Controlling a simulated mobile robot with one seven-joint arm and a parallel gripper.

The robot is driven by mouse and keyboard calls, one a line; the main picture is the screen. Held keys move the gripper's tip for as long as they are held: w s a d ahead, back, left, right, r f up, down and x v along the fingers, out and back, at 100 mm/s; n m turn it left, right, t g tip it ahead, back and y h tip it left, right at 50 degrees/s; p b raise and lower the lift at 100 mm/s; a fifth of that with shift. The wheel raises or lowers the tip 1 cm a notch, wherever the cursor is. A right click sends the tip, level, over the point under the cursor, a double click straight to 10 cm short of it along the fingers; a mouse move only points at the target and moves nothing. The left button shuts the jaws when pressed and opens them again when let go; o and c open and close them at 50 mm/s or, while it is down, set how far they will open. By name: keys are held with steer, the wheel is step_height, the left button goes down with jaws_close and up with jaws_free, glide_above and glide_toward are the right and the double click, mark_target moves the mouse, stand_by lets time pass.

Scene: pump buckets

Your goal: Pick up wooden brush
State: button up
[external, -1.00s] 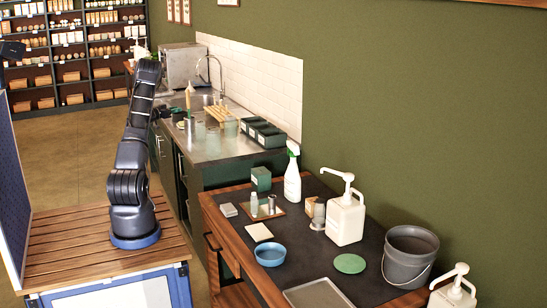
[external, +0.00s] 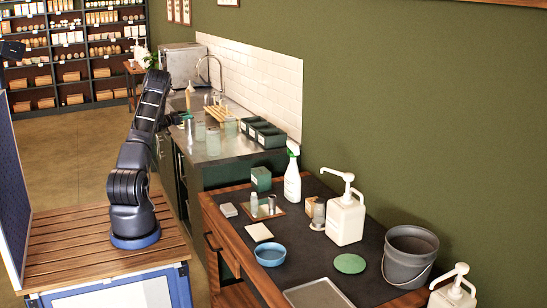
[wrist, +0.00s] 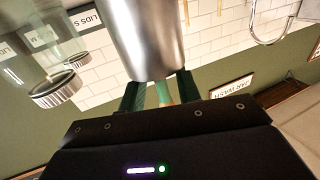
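A thin tan upright thing, possibly the wooden brush (external: 189,98), stands on the steel counter by the sink in the external view. It is too small there to be sure. My gripper (external: 182,119) is low over this counter, close to it and partly hidden by my arm. In the wrist view, which is upside down, my gripper (wrist: 160,92) has its two green-tinted fingers apart. A narrow brownish piece (wrist: 164,90) shows between them, perhaps part of the brush; contact cannot be made out. A shiny metal cylinder (wrist: 145,38) is right in front of the fingers.
Glass jars (external: 213,141) stand close to my gripper; one with a metal lid (wrist: 56,89) shows in the wrist view. A tan rack (external: 220,113), dark green bins (external: 263,132) and the faucet (external: 211,68) are nearby. The tiled wall (external: 265,85) is behind.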

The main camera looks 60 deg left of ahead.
steer(key=shift+x, duration=2)
jaws_close()
steer(key=shift+r, duration=0.1)
